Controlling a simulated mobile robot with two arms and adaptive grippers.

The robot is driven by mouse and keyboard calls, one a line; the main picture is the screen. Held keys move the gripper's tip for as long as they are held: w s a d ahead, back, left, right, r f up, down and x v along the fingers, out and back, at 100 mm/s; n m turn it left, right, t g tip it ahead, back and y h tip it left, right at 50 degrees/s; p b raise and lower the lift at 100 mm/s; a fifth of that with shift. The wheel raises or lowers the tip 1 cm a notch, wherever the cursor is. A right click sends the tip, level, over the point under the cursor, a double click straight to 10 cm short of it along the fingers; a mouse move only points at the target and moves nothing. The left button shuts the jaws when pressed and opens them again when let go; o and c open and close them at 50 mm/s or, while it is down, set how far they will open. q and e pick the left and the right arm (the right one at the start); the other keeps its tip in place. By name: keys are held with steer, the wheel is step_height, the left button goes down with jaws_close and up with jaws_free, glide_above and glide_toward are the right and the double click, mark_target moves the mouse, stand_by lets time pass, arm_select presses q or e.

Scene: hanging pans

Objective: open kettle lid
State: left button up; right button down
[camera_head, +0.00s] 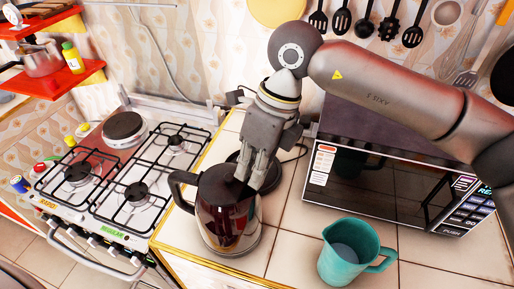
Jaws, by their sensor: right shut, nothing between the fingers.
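A dark kettle (228,215) with a black handle on its left side stands upright on the tiled counter. Its lid (218,185) is at the top; I cannot tell clearly whether it is open or closed. My right gripper (252,182) reaches down from above, with its fingers shut and empty at the right part of the kettle's top rim. I cannot tell if the fingertips touch the lid. My left gripper is not in view.
A teal jug (350,255) stands right of the kettle, near the front. A microwave (390,185) is behind it. A gas stove (135,180) is on the left. Utensils hang on the back wall. Bare tiles (290,235) lie between kettle and jug.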

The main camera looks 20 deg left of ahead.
mark_target(247, 195)
steer(key=shift+p+x, duration=0.3)
steer(key=shift+x, duration=0.9)
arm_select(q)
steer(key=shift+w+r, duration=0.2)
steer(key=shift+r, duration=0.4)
arm_select(e)
steer(key=shift+a+f, duration=0.15)
steer(key=shift+f, duration=0.45)
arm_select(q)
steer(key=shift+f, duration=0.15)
arm_select(e)
steer(key=shift+r, duration=0.1)
